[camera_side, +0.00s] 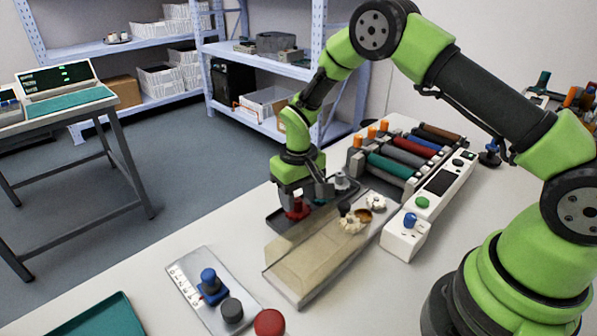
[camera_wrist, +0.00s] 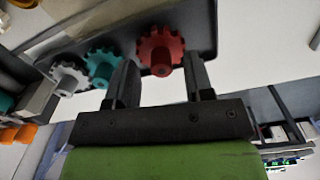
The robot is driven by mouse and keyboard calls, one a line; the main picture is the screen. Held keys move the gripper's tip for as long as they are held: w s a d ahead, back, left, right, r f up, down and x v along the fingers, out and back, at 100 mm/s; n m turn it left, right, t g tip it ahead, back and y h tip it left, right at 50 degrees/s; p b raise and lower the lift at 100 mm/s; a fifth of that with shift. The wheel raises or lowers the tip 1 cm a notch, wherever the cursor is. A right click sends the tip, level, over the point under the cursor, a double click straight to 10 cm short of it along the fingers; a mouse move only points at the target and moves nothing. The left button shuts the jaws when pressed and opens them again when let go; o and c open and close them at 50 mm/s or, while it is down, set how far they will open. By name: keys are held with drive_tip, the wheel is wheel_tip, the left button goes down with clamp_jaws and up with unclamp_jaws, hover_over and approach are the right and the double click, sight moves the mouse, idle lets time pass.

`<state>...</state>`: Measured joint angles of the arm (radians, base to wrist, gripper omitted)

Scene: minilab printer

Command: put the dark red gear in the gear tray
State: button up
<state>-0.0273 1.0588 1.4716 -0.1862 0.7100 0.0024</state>
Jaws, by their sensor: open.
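The dark red gear (camera_side: 297,211) sits at the near-left end of a dark tray (camera_side: 281,223) in the side view. In the wrist view the red gear (camera_wrist: 160,48) lies over the dark tray surface (camera_wrist: 202,22), near its edge. My gripper (camera_side: 302,197) points down over it. In the wrist view my gripper (camera_wrist: 160,66) is open, with one finger at each side of the gear; whether they touch it I cannot tell. A teal gear (camera_wrist: 102,66) and a light grey gear (camera_wrist: 67,78) stand beside it in the tray.
A roller unit (camera_side: 405,155) and a white control panel (camera_side: 437,195) are to the right. A plate with a blue knob (camera_side: 210,286) lies front left.

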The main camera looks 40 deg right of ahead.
sight(299, 200)
drive_tip(key=s+r+m+t, duration=0.15)
drive_tip(key=s+r, duration=0.25)
drive_tip(key=r, duration=0.8)
drive_tip(key=s+r+n+t, duration=0.15)
drive_tip(key=s+r, duration=0.25)
drive_tip(key=r, duration=0.8)
drive_tip(key=s+a+r+m+t+y, duration=0.1)
drive_tip(key=s+t, duration=0.1)
drive_tip(key=s, duration=0.5)
drive_tip(key=s+r+m+t+y, duration=0.1)
drive_tip(key=s+r+t, duration=0.1)
drive_tip(key=s, duration=0.6)
drive_tip(key=shift+a+r, duration=0.2)
drive_tip(key=shift+a, duration=0.15)
